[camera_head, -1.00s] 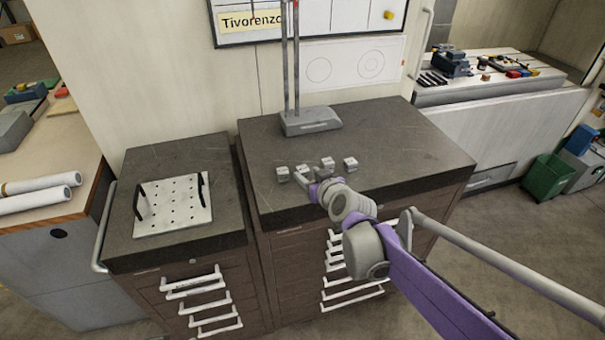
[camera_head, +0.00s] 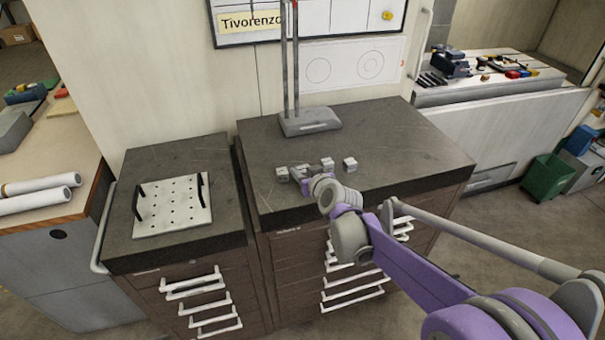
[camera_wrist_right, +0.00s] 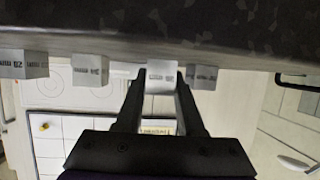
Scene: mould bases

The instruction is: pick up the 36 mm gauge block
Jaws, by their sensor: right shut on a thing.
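A row of small silvery gauge blocks stands on the dark top of the middle cabinet. In the right wrist view, which looks upside down, my right gripper (camera_wrist_right: 160,92) is shut on one gauge block (camera_wrist_right: 160,78), its fingers on either side. The label on this block is too small to read surely. In the head view my right gripper (camera_head: 302,175) reaches the row between the leftmost block (camera_head: 282,174) and another block (camera_head: 327,164); the hand partly hides the held block. I cannot tell whether it touches the top. My left gripper is not in view.
Neighbouring blocks stand close on both sides, including the far right one (camera_head: 350,164). A grey stand (camera_head: 310,122) with tall posts is behind the row. A perforated plate (camera_head: 173,222) with black handles lies on the left cabinet. The cabinet top right of the blocks is clear.

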